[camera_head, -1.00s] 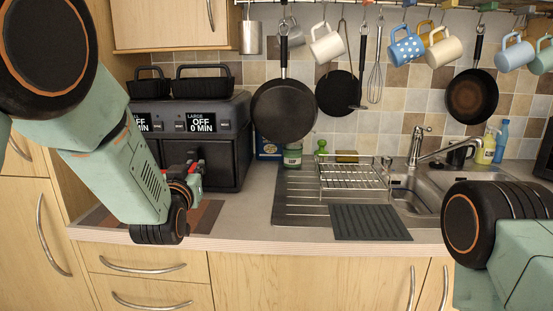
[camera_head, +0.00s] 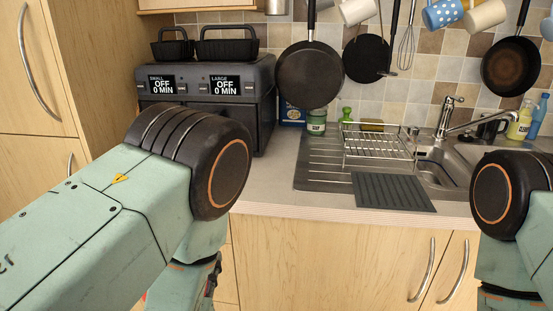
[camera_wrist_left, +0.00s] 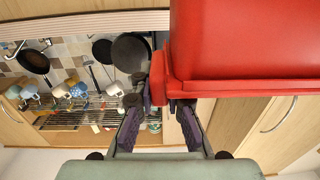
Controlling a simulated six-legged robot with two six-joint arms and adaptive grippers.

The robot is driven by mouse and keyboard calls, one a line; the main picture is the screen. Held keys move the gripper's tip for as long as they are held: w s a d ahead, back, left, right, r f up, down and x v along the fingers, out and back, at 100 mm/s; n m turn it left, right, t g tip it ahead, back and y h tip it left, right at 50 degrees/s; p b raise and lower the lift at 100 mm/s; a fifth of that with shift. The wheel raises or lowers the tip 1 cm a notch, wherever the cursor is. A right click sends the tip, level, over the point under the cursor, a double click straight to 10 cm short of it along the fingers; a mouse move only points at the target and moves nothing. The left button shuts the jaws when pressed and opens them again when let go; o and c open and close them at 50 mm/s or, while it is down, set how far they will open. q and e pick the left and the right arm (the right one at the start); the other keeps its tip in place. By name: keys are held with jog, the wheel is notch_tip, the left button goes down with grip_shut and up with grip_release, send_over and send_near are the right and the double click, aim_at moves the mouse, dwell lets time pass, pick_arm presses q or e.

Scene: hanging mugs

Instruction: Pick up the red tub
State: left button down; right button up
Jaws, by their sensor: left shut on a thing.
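The red tub (camera_wrist_left: 240,45) fills the upper right of the left wrist view, cut off by the frame. It has smooth walls, a thick rim and a small red tab at its side. My left gripper (camera_wrist_left: 160,108) has its two purple-padded fingers at this tab, shut on the tub. The tub is not clearly visible in the head view, where the left arm covers the lower left. My right gripper is not in view; only part of the right arm shows at the right edge.
The counter holds a black air fryer (camera_head: 215,85), a dish rack (camera_head: 378,143), a dark ribbed mat (camera_head: 392,191) and a sink (camera_head: 445,170). Pans, including a large black one (camera_head: 308,75), and mugs hang above. Cabinets (camera_head: 330,260) stand below the counter.

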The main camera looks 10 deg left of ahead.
pick_arm(q)
jog(key=shift+s+d+r, duration=0.1)
jog(key=s+d+r+m+g+h, duration=0.1)
jog(key=d+r+m+g+h, duration=0.2)
jog(key=d+m+g+h, duration=0.9)
jog(key=shift+s+d+m+g+h, duration=0.2)
jog(key=shift+d+m+g+h, duration=0.2)
jog(key=shift+m+g+h, duration=2.35)
jog(key=shift+t+h, duration=0.25)
jog(key=shift+t, duration=0.1)
